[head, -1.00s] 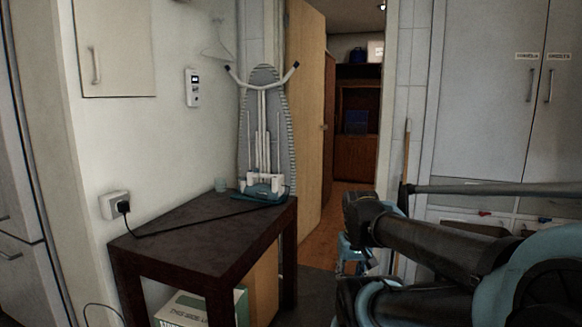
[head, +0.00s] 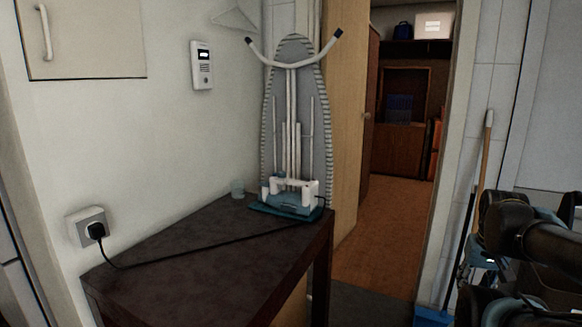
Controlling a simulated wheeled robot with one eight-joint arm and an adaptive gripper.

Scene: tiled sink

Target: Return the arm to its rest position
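My arm (head: 545,245) shows at the right edge of the head view, with dark links and a light blue part at the border. Most of it lies outside the frame. My gripper's fingers cannot be made out, so I cannot tell what it holds, if anything.
A dark table (head: 200,262) stands at the front left, with a teal-based device (head: 290,205) and a small cup (head: 237,188) on it. An ironing board (head: 290,110) leans behind. An open doorway (head: 385,235) shows bare floor. A broom (head: 484,150) and blue dustpan (head: 432,317) stand right of it.

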